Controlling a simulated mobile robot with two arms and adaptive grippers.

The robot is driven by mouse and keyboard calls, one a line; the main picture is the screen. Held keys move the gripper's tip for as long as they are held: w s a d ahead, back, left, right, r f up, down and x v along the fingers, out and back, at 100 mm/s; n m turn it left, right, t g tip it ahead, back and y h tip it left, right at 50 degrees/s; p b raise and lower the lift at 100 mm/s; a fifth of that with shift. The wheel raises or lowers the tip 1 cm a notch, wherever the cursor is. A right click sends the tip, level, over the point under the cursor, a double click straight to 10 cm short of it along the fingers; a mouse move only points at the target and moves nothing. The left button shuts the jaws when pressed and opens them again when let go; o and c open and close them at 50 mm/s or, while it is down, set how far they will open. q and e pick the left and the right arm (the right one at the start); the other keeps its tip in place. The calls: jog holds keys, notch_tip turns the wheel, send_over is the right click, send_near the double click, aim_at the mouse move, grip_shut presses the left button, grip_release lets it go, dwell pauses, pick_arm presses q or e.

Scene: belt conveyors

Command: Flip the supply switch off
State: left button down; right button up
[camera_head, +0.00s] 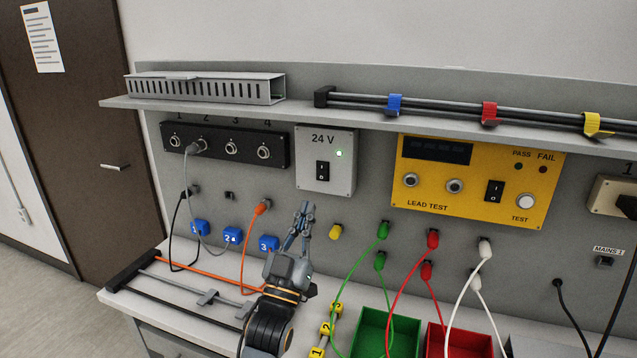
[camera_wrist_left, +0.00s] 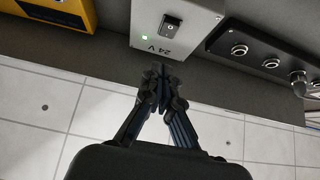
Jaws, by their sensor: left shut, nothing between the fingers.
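The supply box (camera_head: 325,190) is a light grey box marked 24 V on the back panel. Its black rocker switch (camera_head: 322,171) sits at the box's middle, and a green lamp (camera_head: 339,153) beside it is lit. In the left wrist view the box (camera_wrist_left: 150,30) is upside down with its switch (camera_wrist_left: 171,24) and lit green lamp (camera_wrist_left: 144,37). My left gripper (camera_head: 304,210) is below the box, apart from the switch, fingers pointing up. Its fingertips (camera_wrist_left: 160,70) are together with nothing between them. My right gripper is not in view.
A four-socket strip (camera_head: 232,150) is left of the box, with a grey plug in socket 2. A yellow lead tester (camera_head: 470,210) is to the right. A shelf (camera_head: 300,113) overhangs above. Orange, green, red and white cables hang near my left gripper. Green and red bins stand on the bench.

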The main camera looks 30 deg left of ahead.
aim_at(323, 179)
pick_arm(q)
jog(key=w, duration=0.2)
jog(key=w+a+r+p, duration=0.1)
jog(key=w, duration=0.1)
jog(key=w+r+p, duration=0.1)
jog(key=w, duration=0.1)
jog(key=shift+w+a+r, duration=0.15)
jog(key=shift+a+r, duration=0.1)
jog(key=shift+w+a+f, duration=0.1)
jog(key=shift+w+f, duration=0.05)
jog(key=shift+w, duration=0.3)
jog(key=shift+w+a+f+b, duration=0.1)
jog(key=shift+w+f+b, duration=0.25)
jog(key=shift+f+b, duration=0.1)
jog(key=shift+r, duration=0.25)
